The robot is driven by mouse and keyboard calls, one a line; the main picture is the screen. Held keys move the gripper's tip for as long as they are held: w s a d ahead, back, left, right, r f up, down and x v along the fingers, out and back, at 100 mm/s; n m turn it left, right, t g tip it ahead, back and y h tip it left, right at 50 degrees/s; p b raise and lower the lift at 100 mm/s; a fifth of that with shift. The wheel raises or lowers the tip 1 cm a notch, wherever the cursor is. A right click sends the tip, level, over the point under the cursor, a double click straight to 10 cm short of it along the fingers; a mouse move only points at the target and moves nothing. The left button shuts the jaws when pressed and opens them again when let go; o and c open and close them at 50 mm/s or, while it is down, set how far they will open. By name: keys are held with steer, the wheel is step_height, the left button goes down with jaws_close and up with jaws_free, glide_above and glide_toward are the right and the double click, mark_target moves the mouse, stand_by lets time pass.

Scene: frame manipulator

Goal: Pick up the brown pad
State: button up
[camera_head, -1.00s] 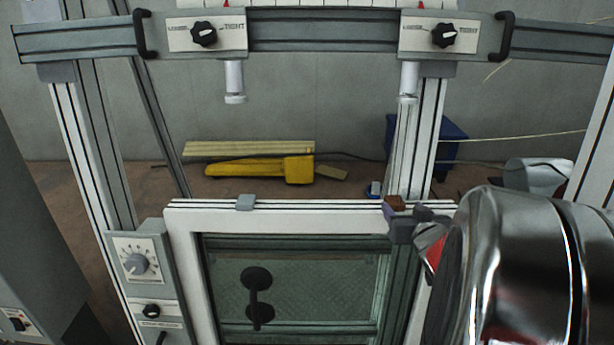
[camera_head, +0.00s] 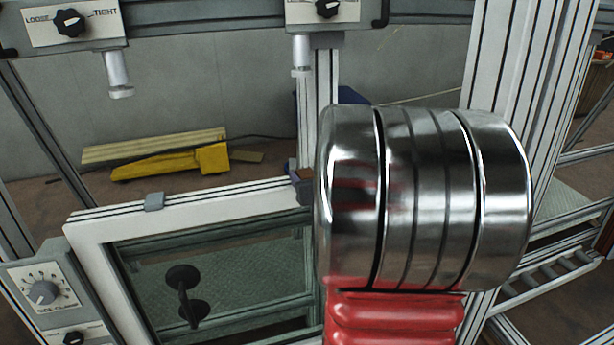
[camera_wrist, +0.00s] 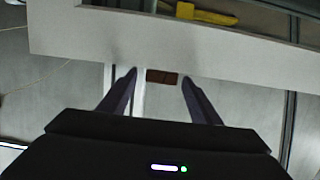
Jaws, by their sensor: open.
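The brown pad (camera_wrist: 162,77) is a small dark brown rectangle in the wrist view, lying between the two finger tips. My gripper (camera_wrist: 158,80) is open, with one dark finger on each side of the pad and a gap to each. In the head view the brown pad (camera_head: 303,173) shows as a small patch at the right end of the white frame's top bar. There my shiny arm hides most of the gripper. I cannot tell how far the fingers are above or around the pad.
The white window frame (camera_head: 190,205) stands below the pad, with a grey clip (camera_head: 154,201) on its top bar. Clamps with black knobs (camera_head: 71,23) hang above. A yellow tool (camera_head: 172,163) lies behind. A metal post (camera_head: 320,110) rises close to the pad.

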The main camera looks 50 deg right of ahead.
mark_target(307, 173)
steer(key=shift+x, duration=1.35)
steer(key=shift+c, duration=0.5)
steer(key=c, duration=1)
steer(key=shift+r, duration=0.1)
steer(key=shift+c, duration=0.2)
step_height(307, 173, up, 18)
